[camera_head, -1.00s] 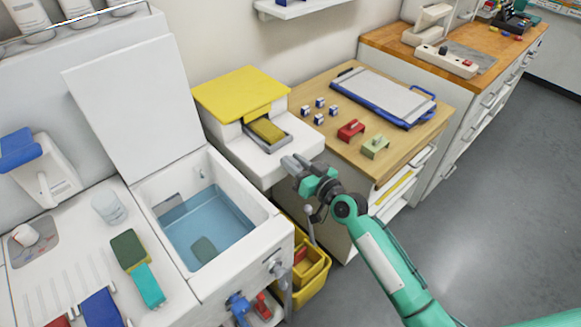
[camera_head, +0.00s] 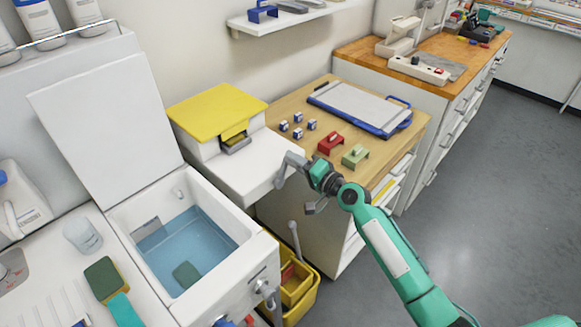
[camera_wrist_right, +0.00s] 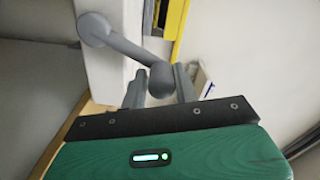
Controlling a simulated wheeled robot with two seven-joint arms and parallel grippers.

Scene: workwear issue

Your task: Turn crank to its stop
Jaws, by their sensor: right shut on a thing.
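A white box with a yellow lid (camera_head: 217,107) stands at the left end of the wooden counter. A grey crank (camera_head: 290,163) sits at its right side. A grey tray (camera_head: 237,144) with something yellow in it shows at the box's front opening, mostly under the lid. My right gripper (camera_head: 307,167) is at the crank. In the right wrist view, the crank's arm (camera_wrist_right: 125,50) slopes down to a round knob (camera_wrist_right: 161,80), and the gripper's fingers (camera_wrist_right: 158,88) are shut around this knob. My left gripper is not in view.
An open basin of water (camera_head: 190,245) is at the left front. Red (camera_head: 330,143) and green (camera_head: 355,156) blocks, small blue-white cubes (camera_head: 298,133) and a clipboard (camera_head: 360,107) lie on the counter. Yellow bins (camera_head: 298,290) stand below.

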